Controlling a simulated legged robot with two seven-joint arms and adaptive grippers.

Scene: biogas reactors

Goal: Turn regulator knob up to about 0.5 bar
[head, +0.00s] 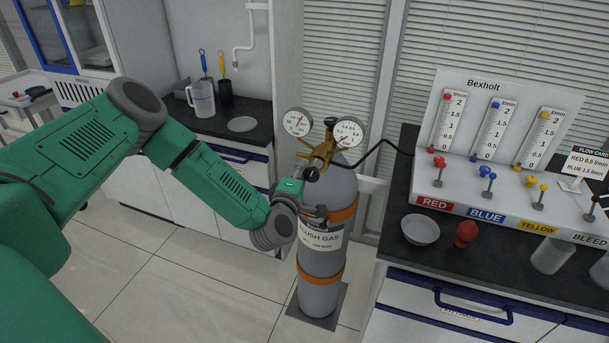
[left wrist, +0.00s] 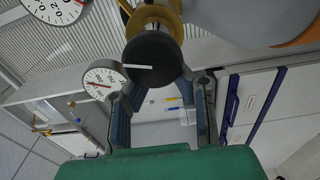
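The regulator knob (head: 311,174) is black and sits on the front of the brass regulator (head: 322,153) on a grey gas cylinder (head: 322,264). In the left wrist view the knob (left wrist: 152,62) is large, with a white line lying nearly level. Two round gauges flank the regulator, the left gauge (head: 297,122) and the right gauge (head: 347,132); their readings are too small to tell surely. My left gripper (left wrist: 162,88) is open, its two fingers apart just short of the knob, with nothing between the pads. My right gripper is not in view.
A black hose (head: 385,145) runs from the regulator to the right bench. A jug (head: 202,99) stands on the back counter. The floor left of the cylinder is clear.

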